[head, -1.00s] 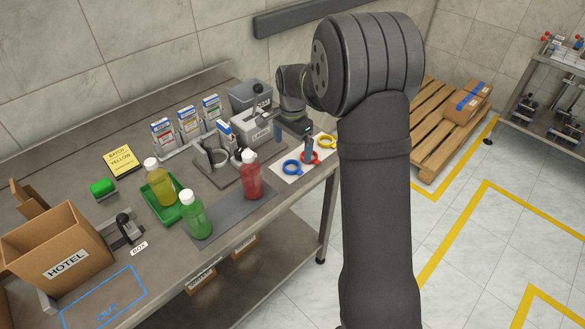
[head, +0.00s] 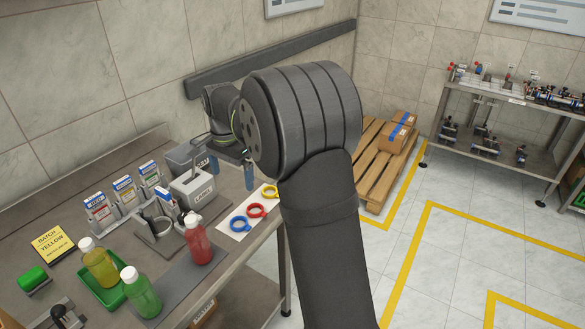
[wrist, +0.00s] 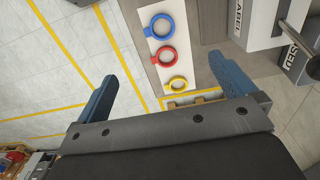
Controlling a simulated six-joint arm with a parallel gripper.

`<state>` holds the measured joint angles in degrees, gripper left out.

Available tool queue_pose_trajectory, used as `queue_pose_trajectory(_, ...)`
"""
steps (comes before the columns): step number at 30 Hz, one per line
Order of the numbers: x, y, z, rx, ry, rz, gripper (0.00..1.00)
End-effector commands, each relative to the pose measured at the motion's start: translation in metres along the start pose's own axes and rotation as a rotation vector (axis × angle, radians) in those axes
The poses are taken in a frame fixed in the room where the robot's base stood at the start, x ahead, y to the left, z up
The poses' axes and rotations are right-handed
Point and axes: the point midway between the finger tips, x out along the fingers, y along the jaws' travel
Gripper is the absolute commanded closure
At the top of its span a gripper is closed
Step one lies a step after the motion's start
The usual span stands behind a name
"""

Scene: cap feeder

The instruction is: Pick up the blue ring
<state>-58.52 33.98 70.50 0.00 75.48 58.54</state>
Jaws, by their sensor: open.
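The blue ring (head: 239,224) lies flat on a white strip at the right end of the bench, the nearest of three rings in the head view. In the wrist view the blue ring (wrist: 162,26) is at the top, above the red ring (wrist: 165,56) and the yellow ring (wrist: 178,85). My gripper (wrist: 172,92) is open and empty, its two blue fingers wide apart. In the head view my gripper (head: 232,174) hangs above the bench near the labels box, partly hidden by my arm, behind and above the rings.
The white strip (head: 228,243) runs along the bench edge. A red bottle (head: 198,242) and a ring-shaped fixture (head: 157,231) stand left of it. The labels box (head: 192,192) stands close behind. Open floor lies right of the bench.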

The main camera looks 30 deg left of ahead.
Motion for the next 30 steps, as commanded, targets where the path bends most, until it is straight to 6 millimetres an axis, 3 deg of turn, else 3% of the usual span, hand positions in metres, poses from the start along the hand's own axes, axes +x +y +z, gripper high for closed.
queue_pose_trajectory(5, 0.0, 0.0001, 0.0, 0.0, 0.0, 0.0, 0.0)
queue_pose_trajectory(12, 0.0003, 0.0001, 0.0001, 0.0, 0.0, 0.0, 0.42)
queue_pose_trajectory(23, 0.0005, -0.0002, -0.0002, -0.05, 0.0, 0.001, 0.42)
queue_pose_trajectory(30, 0.0008, -0.0026, -0.0019, -0.443, -0.001, 0.001, 0.42)
